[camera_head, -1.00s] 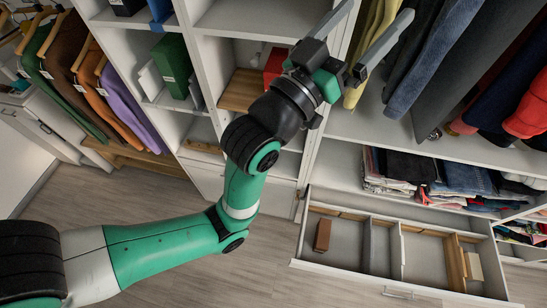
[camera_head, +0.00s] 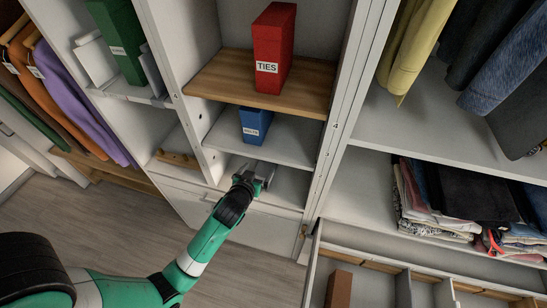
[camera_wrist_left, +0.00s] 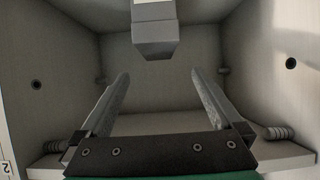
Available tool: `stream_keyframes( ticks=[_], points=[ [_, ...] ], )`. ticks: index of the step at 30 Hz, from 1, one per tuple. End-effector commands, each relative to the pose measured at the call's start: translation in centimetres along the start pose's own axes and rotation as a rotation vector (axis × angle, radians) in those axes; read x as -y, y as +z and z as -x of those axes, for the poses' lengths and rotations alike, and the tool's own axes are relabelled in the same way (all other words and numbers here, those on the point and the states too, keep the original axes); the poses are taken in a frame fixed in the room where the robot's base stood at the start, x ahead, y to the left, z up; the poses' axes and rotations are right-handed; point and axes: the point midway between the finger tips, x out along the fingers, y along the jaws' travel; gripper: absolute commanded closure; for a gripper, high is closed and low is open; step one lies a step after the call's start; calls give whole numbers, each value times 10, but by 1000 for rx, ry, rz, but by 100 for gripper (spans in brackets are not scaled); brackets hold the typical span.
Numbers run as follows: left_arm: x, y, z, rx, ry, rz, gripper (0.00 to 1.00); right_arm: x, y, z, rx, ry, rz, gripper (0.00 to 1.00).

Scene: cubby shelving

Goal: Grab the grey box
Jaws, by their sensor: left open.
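A grey box (camera_wrist_left: 155,28) shows at the top centre of the left wrist view, inside a pale cubby. Its upper part is cut off by the frame edge. My left gripper (camera_head: 260,172) reaches into the low cubby under the blue box. In the left wrist view its two fingers (camera_wrist_left: 158,88) are spread wide, with nothing between them. The grey box appears beyond and above the fingertips in that picture, apart from them. In the head view I cannot make out the grey box clearly. My right gripper is not in view.
A blue box (camera_head: 255,122) stands on the shelf just above my left gripper, and a red box (camera_head: 273,48) labelled TIES stands higher. Cubby walls (camera_wrist_left: 45,70) are close on both sides. An open drawer (camera_head: 372,290) juts out at lower right.

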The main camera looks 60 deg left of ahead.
Motion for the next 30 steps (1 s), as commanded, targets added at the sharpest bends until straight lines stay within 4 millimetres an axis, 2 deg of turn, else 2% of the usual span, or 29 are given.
stream_keyframes(
  ticks=[5,15,22,30],
  points=[
    [1,3,-2,6,-2,-1,0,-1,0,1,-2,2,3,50],
    [0,5,-59,4,-1,0,0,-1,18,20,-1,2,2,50],
    [0,3,-68,3,0,0,0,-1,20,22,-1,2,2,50],
    [-3,5,-111,4,-1,-1,0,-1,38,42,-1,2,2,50]
  ],
)
